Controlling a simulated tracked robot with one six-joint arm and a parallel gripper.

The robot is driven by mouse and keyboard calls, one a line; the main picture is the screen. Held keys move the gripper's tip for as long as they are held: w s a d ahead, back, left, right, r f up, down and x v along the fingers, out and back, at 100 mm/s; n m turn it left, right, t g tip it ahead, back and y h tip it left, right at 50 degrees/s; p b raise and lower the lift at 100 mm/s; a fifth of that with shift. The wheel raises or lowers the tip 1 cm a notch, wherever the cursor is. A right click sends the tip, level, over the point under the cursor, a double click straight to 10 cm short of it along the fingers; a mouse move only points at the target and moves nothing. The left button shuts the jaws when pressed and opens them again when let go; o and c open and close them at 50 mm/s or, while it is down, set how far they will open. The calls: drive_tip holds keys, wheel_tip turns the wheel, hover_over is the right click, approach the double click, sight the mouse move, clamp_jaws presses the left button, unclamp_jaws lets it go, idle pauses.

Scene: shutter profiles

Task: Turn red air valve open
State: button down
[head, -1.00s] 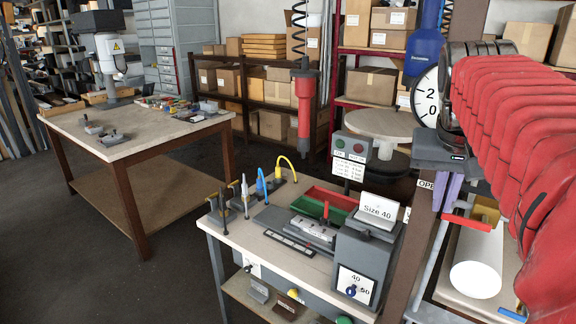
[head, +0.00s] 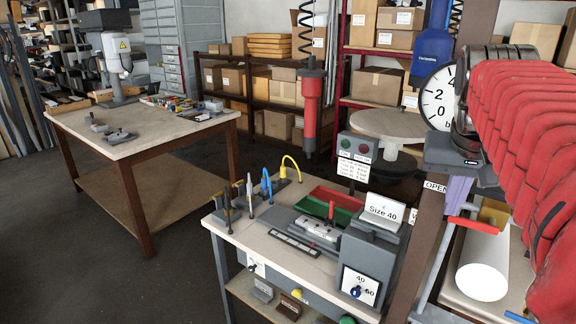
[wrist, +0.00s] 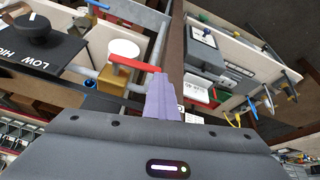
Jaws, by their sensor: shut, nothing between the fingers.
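The red air valve lever (head: 472,224) is a flat red bar on the pipework at the right. In the wrist view the lever (wrist: 134,64) lies nearly crosswise above the fingertips, near a brass body (wrist: 112,80). My gripper (head: 457,190) has purple fingers, shut with nothing between them. In the wrist view the gripper's fingertips (wrist: 160,80) are close to the lever's right end; I cannot tell whether they touch it. An OPEN label (head: 434,187) is on the post left of the fingers. Part of the valve is hidden by my arm in the head view.
A brown post (head: 423,205) stands just left of the valve, and a white cylinder (head: 483,264) lies below it. A pressure gauge (head: 438,97) is above. A workbench with a grey fixture (head: 366,245) stands to the left. Open floor lies further left.

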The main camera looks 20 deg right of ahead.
drive_tip(key=shift+s+d+f+g, duration=0.3)
drive_tip(key=shift+s+f, duration=0.1)
drive_tip(key=shift+f, duration=0.35)
drive_tip(key=w+a+r, duration=0.5)
drive_tip(key=a+r, duration=0.3)
drive_tip(key=r, duration=0.1)
drive_tip(key=shift+w+a+r, duration=0.2)
drive_tip(key=shift+a+r, duration=0.05)
drive_tip(key=shift+a, duration=0.15)
